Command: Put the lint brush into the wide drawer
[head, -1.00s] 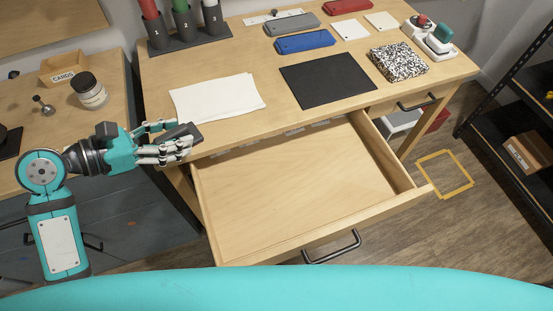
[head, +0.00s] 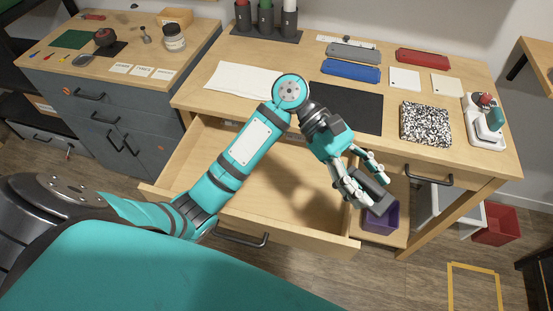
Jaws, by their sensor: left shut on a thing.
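The wide drawer (head: 265,207) under the desk is pulled open, and its visible floor is bare. My left arm reaches across above it from the left and hides part of the inside. My left gripper (head: 364,184) is shut on a dark grey thing, apparently the lint brush (head: 373,188). Fingers hide part of the brush. My right gripper is not in view.
The desktop holds a white paper stack (head: 237,79), a black mat (head: 345,108), a speckled notebook (head: 425,123) and several flat cases. A purple bin (head: 382,218) stands low, right of the drawer. A side cabinet (head: 95,75) stands at left.

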